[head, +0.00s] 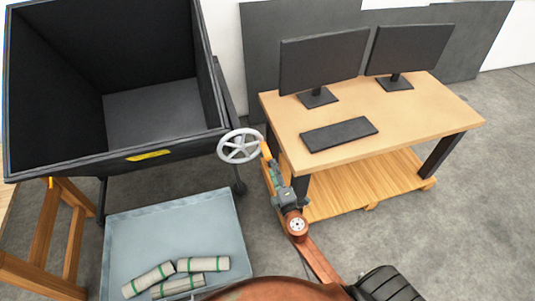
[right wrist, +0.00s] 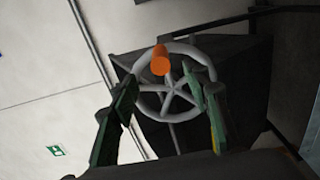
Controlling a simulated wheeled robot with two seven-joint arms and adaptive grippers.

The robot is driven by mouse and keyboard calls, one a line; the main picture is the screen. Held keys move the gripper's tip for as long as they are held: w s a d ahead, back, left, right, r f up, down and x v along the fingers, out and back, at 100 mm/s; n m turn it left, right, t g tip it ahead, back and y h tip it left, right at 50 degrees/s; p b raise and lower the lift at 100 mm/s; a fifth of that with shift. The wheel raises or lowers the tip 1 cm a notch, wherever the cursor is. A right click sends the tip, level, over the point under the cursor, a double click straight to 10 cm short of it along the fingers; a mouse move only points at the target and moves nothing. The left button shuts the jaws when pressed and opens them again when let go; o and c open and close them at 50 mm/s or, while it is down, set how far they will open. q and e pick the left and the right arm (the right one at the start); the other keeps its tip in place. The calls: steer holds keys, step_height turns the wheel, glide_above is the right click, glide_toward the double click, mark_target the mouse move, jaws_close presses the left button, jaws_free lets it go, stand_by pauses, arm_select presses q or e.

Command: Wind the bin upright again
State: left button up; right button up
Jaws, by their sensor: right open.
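The dark bin (head: 60,165) stands at the upper left of the head view. Its open inside faces me and looks empty; its exact tilt is hard to tell. A grey spoked handwheel (head: 240,146) is at the bin's right side; it also shows in the right wrist view (right wrist: 142,98), with an orange knob (right wrist: 160,60) on its rim. My right gripper (head: 271,168) is just right of the wheel. In the right wrist view its fingers (right wrist: 160,84) are spread apart, with wheel and knob seen between them; contact is unclear. My left gripper is out of view.
A pale blue tray (head: 170,225) below the bin holds several grey-green rolls (head: 203,264). A wooden trestle (head: 50,225) stands at the left. A desk (head: 400,125) with two monitors (head: 322,63) and a keyboard (head: 340,134) is close right of my right arm. Floor is clear at the right.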

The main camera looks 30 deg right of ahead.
mark_target(267, 153)
steer(key=shift+b+x, duration=0.35)
steer(key=shift+x, duration=4.4)
steer(key=shift+c, duration=0.4)
jaws_close()
steer(key=shift+f, duration=0.1)
